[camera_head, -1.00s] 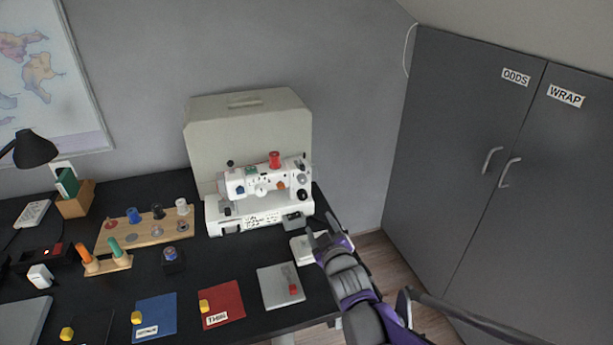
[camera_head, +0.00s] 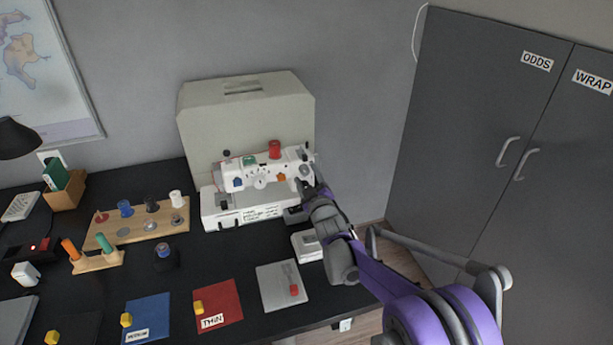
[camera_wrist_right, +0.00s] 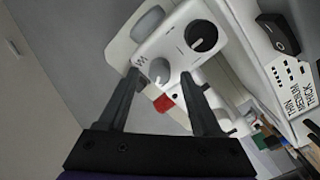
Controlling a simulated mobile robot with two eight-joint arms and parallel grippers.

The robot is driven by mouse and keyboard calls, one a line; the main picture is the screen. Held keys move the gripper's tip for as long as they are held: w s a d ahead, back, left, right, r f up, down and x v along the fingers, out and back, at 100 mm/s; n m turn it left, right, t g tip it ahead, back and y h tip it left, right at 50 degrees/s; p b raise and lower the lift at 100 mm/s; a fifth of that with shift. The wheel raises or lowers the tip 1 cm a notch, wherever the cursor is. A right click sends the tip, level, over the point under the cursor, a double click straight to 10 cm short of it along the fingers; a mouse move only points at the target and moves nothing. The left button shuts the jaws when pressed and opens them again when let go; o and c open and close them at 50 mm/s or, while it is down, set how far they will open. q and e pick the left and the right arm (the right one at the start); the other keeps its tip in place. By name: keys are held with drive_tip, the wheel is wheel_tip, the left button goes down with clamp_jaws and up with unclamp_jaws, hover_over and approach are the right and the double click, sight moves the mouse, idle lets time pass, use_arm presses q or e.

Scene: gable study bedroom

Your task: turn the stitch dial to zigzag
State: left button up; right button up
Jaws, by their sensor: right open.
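The white sewing machine (camera_head: 232,220) stands at the back of the black desk. My right gripper (camera_head: 308,183) is at its right end in the head view. In the right wrist view my right gripper (camera_wrist_right: 158,76) is open, with a grey dial (camera_wrist_right: 160,69) on the machine's end face between its fingertips. A zigzag mark is printed beside this dial. I cannot tell whether the fingers touch the dial or which way it points. A larger black dial (camera_wrist_right: 201,36) sits beside it. My left gripper is out of view.
A beige machine cover (camera_head: 245,105) stands behind the machine. A black rocker switch (camera_wrist_right: 279,34) is on the machine base in the wrist view. A bobbin board (camera_head: 105,240) stands at left; red (camera_head: 225,290) and blue (camera_head: 150,312) cloths lie in front.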

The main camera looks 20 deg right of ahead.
drive_tip(key=shift+w, duration=0.5)
drive_tip(key=shift+c, duration=0.3)
clamp_jaws()
drive_tip(key=m, duration=0.3)
drive_tip(key=shift+m, duration=0.3)
drive_tip(key=m, duration=0.2)
drive_tip(key=shift+m, duration=0.4)
drive_tip(key=m+b, duration=0.1)
drive_tip(key=m, duration=0.4)
drive_tip(key=shift+b, duration=0.3)
drive_tip(key=shift+m, duration=0.3)
